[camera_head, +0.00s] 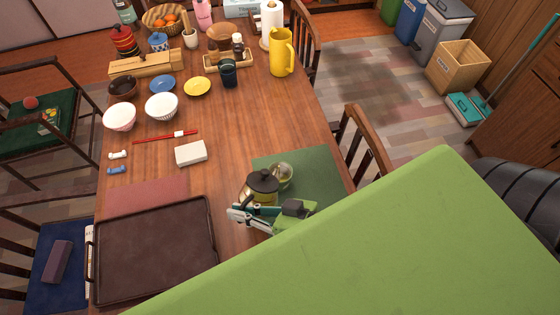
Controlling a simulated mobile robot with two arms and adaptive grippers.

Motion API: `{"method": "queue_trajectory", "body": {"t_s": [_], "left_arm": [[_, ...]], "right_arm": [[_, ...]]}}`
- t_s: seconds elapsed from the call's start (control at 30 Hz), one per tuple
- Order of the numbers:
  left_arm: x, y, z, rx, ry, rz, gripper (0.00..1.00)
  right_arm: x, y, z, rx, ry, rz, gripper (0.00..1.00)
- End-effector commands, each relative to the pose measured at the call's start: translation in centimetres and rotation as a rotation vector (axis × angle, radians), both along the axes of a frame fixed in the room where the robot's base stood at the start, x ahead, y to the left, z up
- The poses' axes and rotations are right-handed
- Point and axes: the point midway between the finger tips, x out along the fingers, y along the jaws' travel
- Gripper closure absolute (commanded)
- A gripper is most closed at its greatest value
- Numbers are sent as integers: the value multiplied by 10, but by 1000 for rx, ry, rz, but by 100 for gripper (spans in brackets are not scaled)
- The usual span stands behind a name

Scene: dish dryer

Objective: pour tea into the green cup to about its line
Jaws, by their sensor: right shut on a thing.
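A teapot (262,184) with a dark lid and yellowish body stands at the green mat, near the table's right side. My right gripper (240,212) is at its near side, shut, apparently on the teapot; the gripper hides its lower part, so I cannot tell whether it touches the mat. A small round glass cup (285,172) with a greenish tint is just behind and right of the teapot, partly covered by it. No line or fill level can be made out on it. My left gripper is out of view.
The green mat (315,165) is bare to the right. A dark tray (155,250) lies at front left, a white box (191,153) mid-table. Bowls, a dark tumbler (229,73) and a yellow pitcher (282,52) stand farther back. A chair (362,140) is at the right edge.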

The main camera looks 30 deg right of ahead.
Motion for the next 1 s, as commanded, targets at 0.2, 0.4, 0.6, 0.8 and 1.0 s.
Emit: {"method": "queue_trajectory", "body": {"t_s": [0.2, 0.4, 0.6, 0.8, 1.0], "left_arm": [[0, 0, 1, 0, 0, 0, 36], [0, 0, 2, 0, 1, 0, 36], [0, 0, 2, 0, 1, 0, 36], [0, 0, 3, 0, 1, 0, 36], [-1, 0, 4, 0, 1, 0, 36]], "right_arm": [[2, -1, 4, 6, -2, -1, 100], [2, -1, 5, 9, -1, 0, 100], [2, -1, 6, 11, 1, -1, 100], [2, -2, 7, 16, 3, 0, 100], [3, -3, 9, 21, 7, 0, 100]]}}
